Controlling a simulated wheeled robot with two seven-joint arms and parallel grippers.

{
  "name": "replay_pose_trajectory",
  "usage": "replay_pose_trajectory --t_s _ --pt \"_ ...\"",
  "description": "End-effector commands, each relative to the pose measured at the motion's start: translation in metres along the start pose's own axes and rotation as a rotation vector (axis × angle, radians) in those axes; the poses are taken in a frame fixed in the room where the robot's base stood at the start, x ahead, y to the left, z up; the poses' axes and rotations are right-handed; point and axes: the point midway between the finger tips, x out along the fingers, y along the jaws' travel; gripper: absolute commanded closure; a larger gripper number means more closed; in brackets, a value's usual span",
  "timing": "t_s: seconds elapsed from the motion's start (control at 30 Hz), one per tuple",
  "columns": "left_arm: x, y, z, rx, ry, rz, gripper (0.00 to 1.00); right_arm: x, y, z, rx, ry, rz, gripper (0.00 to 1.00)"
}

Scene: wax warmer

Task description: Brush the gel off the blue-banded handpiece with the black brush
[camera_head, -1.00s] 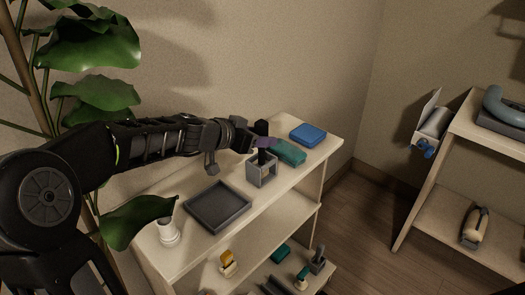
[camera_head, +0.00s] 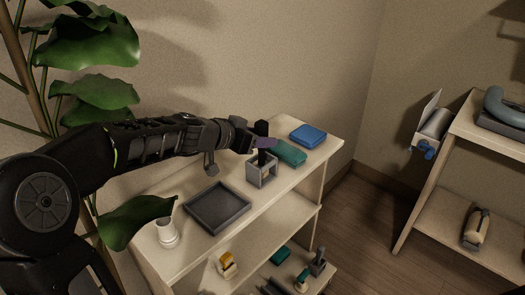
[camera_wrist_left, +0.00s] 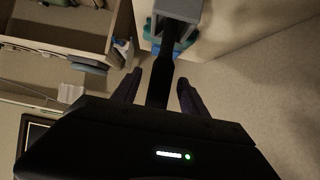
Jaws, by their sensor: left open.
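The black brush (camera_head: 262,129) stands upright in a small grey open-sided holder (camera_head: 252,174) on the shelf top. My left gripper (camera_head: 265,143) is level with the brush handle, just above the holder. In the left wrist view the black handle (camera_wrist_left: 160,72) runs between the two spread purple fingers of my left gripper (camera_wrist_left: 158,84). Gaps show on both sides of the handle. The brush's lower end is hidden in the holder. I cannot make out a blue-banded handpiece for certain. My right gripper is not in view.
A dark square tray (camera_head: 218,229), a white cup-like item (camera_head: 167,236), a teal cloth (camera_head: 291,152) and a blue cloth (camera_head: 308,134) share the shelf top. Several small tools stand below. A blue-knobbed device (camera_head: 428,146) is beside the right shelf. Plant leaves (camera_head: 138,218) hang at left.

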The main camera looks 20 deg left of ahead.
Motion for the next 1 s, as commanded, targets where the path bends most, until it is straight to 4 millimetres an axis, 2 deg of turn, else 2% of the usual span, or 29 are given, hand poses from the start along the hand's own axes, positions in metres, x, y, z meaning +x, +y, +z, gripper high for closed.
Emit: replay_pose_trajectory --t_s 0.8,1.0 --pt "-0.0001 -0.0001 -0.0002 0.0 0.0 -0.001 0.49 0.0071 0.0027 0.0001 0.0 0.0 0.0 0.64" --pt "0.0 0.0 0.0 0.0 0.0 0.0 0.65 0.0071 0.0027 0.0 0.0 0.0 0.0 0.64"
